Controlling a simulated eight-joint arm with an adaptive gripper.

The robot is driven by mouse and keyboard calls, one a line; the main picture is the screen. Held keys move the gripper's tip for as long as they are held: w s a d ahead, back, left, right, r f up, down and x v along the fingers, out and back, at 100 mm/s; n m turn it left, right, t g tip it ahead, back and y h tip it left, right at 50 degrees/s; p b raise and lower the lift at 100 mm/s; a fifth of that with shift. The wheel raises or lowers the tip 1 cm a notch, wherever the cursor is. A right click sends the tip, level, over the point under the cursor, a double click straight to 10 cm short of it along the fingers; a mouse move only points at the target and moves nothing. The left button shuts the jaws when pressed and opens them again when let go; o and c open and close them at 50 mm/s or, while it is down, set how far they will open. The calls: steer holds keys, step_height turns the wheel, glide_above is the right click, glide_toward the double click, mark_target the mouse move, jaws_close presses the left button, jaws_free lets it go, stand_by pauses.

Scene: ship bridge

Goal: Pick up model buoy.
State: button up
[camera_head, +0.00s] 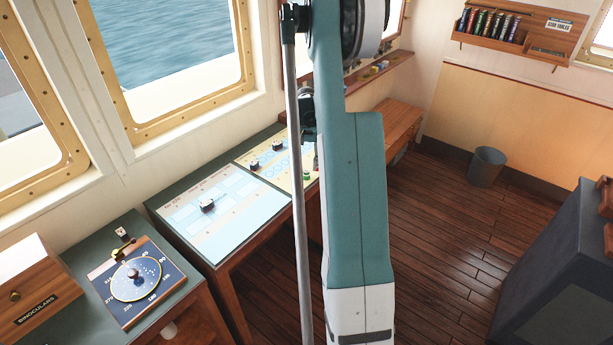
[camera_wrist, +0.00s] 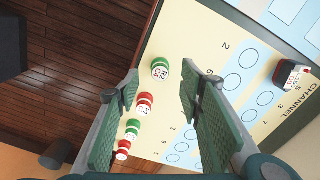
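In the wrist view, several small labelled pieces stand in a slanting row along the edge of a pale chart board (camera_wrist: 205,60).
A black block with a red-and-white top (camera_wrist: 289,74) lies on the board's right. In the head view, a blue chart panel (camera_head: 230,215) adjoins the yellow one (camera_head: 285,158). A compass board (camera_head: 135,280) and binoculars box (camera_head: 30,285) are at left, a bin (camera_head: 486,167) at right.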

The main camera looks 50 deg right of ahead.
mark_target(306, 171)
steer(key=shift+f, duration=0.15)
steer(key=shift+f, duration=2.45)
steer(key=c, duration=0.8)
